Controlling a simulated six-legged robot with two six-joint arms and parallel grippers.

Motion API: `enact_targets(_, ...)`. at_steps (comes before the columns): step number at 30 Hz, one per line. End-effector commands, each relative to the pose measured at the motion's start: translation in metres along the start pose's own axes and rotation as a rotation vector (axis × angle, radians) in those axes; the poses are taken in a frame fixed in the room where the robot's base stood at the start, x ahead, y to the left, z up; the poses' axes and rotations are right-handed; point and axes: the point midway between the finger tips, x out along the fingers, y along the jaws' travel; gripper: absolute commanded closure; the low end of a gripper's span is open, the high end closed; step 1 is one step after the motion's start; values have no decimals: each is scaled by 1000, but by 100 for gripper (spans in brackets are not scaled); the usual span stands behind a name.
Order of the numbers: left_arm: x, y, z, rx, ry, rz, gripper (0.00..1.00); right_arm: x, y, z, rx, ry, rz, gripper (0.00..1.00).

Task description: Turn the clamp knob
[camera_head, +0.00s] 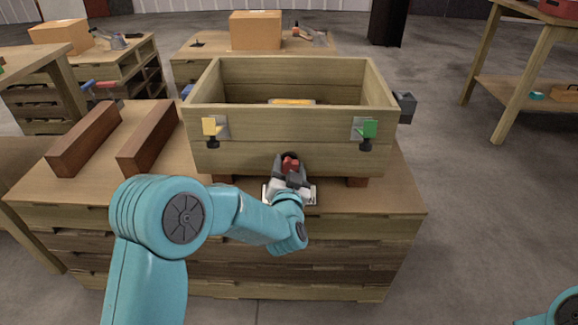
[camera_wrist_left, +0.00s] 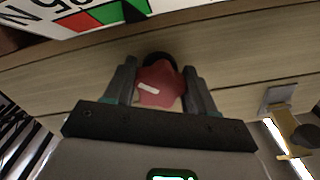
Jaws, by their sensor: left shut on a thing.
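The red clamp knob (camera_head: 290,163) is on the front side of the wooden box (camera_head: 270,152), low and near its middle. In the left wrist view the knob (camera_wrist_left: 158,84) is a lobed red piece with a white mark and a dark round part behind it. My left gripper (camera_head: 291,170) reaches it from the front and is shut on it, with one dark finger on each side. My right gripper is not in view; only a bit of teal arm shows at the bottom right in the head view.
The box stands on a wooden workbench (camera_head: 395,205). A yellow clamp (camera_head: 210,129) and a green clamp (camera_head: 369,129) sit on its front. Two dark brown beams (camera_head: 86,138) lie to the left. Open floor (camera_head: 470,200) lies on the right.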

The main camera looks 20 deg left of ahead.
Motion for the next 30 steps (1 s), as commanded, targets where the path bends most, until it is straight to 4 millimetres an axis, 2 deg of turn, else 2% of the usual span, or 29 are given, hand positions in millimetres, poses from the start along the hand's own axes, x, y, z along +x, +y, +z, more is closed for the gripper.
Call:
enact_targets(17,0,0,1,46,-1,1,75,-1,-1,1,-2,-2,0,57)
enact_targets(18,0,0,1,46,-2,1,41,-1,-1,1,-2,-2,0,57)
enact_targets(20,0,0,1,46,-1,1,24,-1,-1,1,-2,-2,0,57)
enact_targets(30,-3,0,0,45,-1,1,24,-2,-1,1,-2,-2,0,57)
